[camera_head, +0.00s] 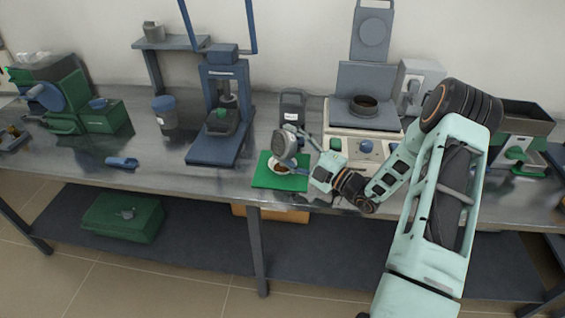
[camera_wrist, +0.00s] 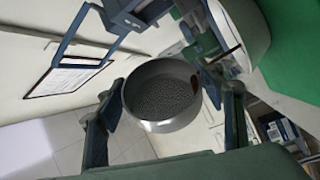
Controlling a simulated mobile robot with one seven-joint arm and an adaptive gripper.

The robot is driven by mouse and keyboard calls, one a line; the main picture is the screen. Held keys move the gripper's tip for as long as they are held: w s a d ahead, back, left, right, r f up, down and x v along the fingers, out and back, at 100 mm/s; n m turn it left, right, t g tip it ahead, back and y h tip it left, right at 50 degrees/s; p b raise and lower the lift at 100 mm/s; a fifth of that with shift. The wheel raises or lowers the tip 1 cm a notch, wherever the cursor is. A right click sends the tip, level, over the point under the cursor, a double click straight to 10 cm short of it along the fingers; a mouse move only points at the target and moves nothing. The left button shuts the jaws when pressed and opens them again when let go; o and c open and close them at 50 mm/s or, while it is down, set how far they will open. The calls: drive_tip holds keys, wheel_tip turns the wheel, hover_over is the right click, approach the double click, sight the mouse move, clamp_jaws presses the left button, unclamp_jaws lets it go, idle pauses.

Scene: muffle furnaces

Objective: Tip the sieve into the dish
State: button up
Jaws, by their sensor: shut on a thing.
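My gripper (camera_head: 303,146) is shut on the grey round sieve (camera_head: 285,143) and holds it in the air. In the wrist view the sieve (camera_wrist: 165,97) sits between the two fingers, its mesh floor facing the camera. A small brown patch shows at its right inner wall. The sieve is strongly tilted. The white dish (camera_head: 279,170) stands on the green mat (camera_head: 297,183), just below the sieve and partly hidden by it, with something brown in it. The dish also shows large at the upper right of the wrist view (camera_wrist: 252,28).
A dark grey device (camera_head: 292,105) stands behind the mat. A white-based machine with a dark ring (camera_head: 364,104) is to the right, and a blue press (camera_head: 222,110) to the left. A blue object (camera_head: 122,162) lies at the bench's front left. Bare bench lies left of the mat.

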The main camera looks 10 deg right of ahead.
drive_tip(key=shift+s+d+r+p, duration=0.1)
drive_tip(key=shift+s+d+p, duration=0.15)
drive_tip(key=shift+s+p, duration=0.4)
drive_tip(key=shift+w, duration=0.1)
drive_tip(key=shift+w+a+m, duration=0.1)
drive_tip(key=shift+w+m, duration=0.4)
drive_tip(key=shift+w, duration=0.05)
drive_tip(key=shift+w+p, duration=0.2)
drive_tip(key=shift+p, duration=0.25)
drive_tip(key=shift+w+a, duration=0.25)
drive_tip(key=shift+w, duration=0.2)
drive_tip(key=shift+w+a, duration=0.2)
drive_tip(key=shift+w, duration=0.25)
